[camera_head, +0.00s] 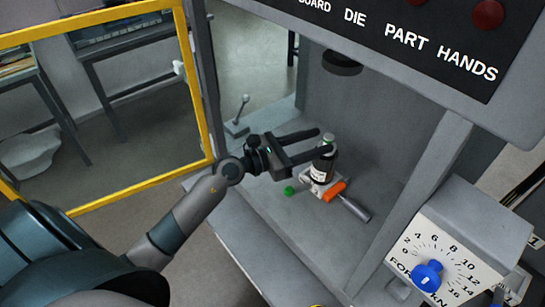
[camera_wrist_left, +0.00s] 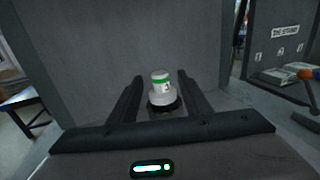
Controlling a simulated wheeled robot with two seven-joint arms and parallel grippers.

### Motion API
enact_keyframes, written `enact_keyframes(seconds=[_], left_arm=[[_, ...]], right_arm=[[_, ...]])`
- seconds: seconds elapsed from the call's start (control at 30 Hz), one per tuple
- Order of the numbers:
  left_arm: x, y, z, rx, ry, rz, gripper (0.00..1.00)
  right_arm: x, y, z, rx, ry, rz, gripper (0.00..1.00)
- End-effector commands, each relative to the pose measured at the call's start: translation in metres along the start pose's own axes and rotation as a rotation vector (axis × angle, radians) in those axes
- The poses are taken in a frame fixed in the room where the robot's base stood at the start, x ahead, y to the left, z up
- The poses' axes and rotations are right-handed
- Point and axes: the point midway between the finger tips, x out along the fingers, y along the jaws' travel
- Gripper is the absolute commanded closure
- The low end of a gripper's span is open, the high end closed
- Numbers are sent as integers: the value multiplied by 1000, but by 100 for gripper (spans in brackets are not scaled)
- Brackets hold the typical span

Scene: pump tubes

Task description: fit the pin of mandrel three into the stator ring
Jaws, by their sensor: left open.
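A dark upright cylinder (camera_head: 324,168) with a pale label and a light, green-tinged top stands on a small pale fixture (camera_head: 318,187) inside the press. I cannot read a number on it, so I cannot tell if it is mandrel three. My left gripper (camera_head: 318,143) is open, with its fingers reaching toward this cylinder from the left. The lower finger overlaps it in the head view. In the left wrist view a white top with a green band (camera_wrist_left: 160,80) shows between the fingers, above a dark collar. I cannot make out the pin or the stator ring. My right gripper is not in view.
An orange-collared handle (camera_head: 334,190) and a green knob (camera_head: 289,191) sit beside the fixture. A dark round press head (camera_head: 342,62) hangs above. A ball-topped lever (camera_head: 241,115) stands behind my gripper. A force dial box (camera_head: 459,245) is at right, and a yellow-framed guard (camera_head: 196,85) at left.

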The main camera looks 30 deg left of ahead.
Motion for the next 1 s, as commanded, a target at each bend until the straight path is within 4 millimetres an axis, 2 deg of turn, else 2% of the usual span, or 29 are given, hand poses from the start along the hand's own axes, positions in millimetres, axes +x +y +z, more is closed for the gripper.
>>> enact_keyframes(seconds=[0.3, 0.5, 0.7, 1.0], left_arm=[[-66, 0, -5, 3, 2, 0, 56], [-102, 0, -4, 3, 2, -1, 56], [-124, 0, -1, 2, -1, 1, 56], [-132, 0, 1, 2, -2, 0, 56]], right_arm=[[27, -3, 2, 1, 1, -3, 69], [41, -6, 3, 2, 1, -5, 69], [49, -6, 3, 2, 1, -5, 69], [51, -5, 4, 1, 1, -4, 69]])
